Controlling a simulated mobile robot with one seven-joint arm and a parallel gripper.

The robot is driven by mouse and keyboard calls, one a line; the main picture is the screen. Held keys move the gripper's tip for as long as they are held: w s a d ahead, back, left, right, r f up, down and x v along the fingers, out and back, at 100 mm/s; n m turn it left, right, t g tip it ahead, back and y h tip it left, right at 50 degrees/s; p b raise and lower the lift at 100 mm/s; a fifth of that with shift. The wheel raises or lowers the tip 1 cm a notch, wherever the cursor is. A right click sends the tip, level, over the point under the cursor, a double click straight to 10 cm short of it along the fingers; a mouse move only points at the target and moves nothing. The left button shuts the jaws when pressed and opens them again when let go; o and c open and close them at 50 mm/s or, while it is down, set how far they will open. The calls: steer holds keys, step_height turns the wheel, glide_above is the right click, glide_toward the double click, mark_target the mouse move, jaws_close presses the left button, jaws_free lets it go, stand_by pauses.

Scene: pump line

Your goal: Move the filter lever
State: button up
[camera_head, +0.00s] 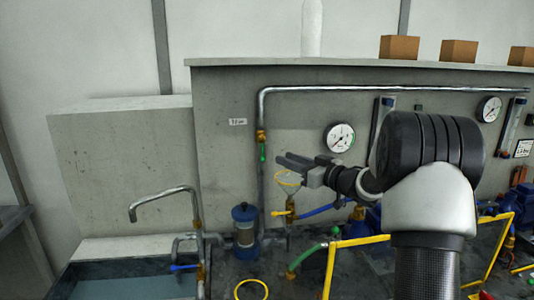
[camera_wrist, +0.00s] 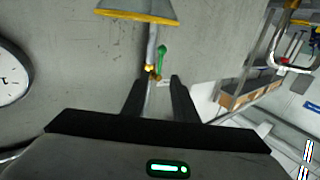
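A small green lever (camera_head: 263,152) hangs at a brass valve on the vertical pipe against the grey wall. A green lever also shows in the wrist view (camera_wrist: 162,56), beyond my fingertips. A blue-capped filter housing (camera_head: 245,225) with a clear bowl stands below. Levers near it are a yellow one (camera_head: 290,204) and a blue one (camera_head: 322,209); which is the filter lever I cannot tell. My gripper (camera_head: 283,162) points left, right of the green lever. In the wrist view its fingers (camera_wrist: 158,84) are apart, with nothing held between them.
A round gauge (camera_head: 339,137) is on the wall behind my arm. A bent tap (camera_head: 160,200) with a blue lever (camera_head: 184,267) stands over a water basin (camera_head: 130,285) at lower left. Yellow frames (camera_head: 330,268) stand at lower right.

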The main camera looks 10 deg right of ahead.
mark_target(263, 150)
steer(key=x, duration=1)
steer(key=shift+c, duration=0.2)
jaws_close()
stand_by(1.0)
